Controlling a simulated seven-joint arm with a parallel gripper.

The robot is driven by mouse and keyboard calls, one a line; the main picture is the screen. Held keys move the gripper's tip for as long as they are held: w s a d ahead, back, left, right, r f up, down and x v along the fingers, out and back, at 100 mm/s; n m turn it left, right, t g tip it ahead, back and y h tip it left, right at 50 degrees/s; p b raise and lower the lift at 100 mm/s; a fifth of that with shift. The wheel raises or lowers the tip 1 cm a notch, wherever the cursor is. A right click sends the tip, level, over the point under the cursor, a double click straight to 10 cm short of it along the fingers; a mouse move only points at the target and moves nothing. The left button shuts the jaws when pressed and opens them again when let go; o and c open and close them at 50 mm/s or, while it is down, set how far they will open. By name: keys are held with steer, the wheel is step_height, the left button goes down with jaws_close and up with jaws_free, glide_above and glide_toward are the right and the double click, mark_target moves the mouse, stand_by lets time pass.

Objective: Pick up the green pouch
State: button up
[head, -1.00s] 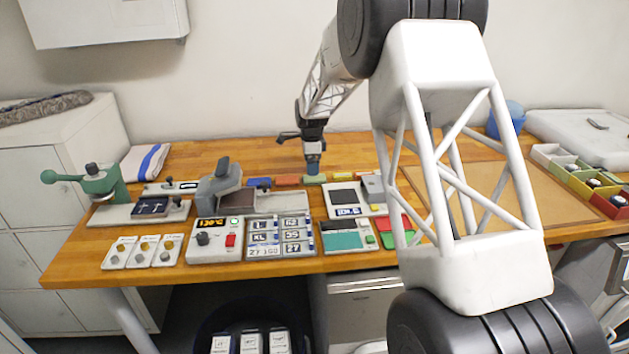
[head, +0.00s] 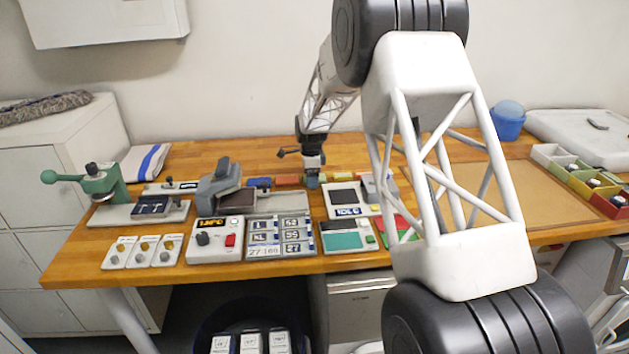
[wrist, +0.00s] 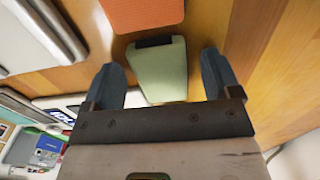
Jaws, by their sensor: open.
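The green pouch (wrist: 158,72) lies on the wooden table in the wrist view, pale green with a dark strip at its far edge. My gripper (wrist: 163,80) is open, with one blue-grey finger on each side of the pouch's near part. I cannot tell whether the fingers touch it, and the gripper body may hide its near edge. In the head view my gripper (head: 312,181) is low over the back of the table, in the row of small coloured pouches, and hides the green one.
An orange-red pouch (wrist: 142,14) lies just beyond the green one. In the head view a red pouch (head: 289,181) and a blue pouch (head: 259,183) lie to the left, and a yellow one (head: 343,177) to the right. A grey-white device (head: 349,198) stands in front.

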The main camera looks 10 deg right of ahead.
steer(key=shift+c, duration=0.3)
steer(key=c, duration=1)
steer(key=shift+o, duration=0.2)
steer(key=shift+r, duration=0.1)
steer(key=shift+r, duration=0.7)
step_height(320, 180, up, 2)
steer(key=shift+r, duration=0.15)
steer(key=s, duration=0.5)
steer(key=s+d, duration=0.1)
steer(key=s, duration=0.4)
steer(key=s+r, duration=0.1)
steer(key=s, duration=0.5)
steer(key=shift+d, duration=0.15)
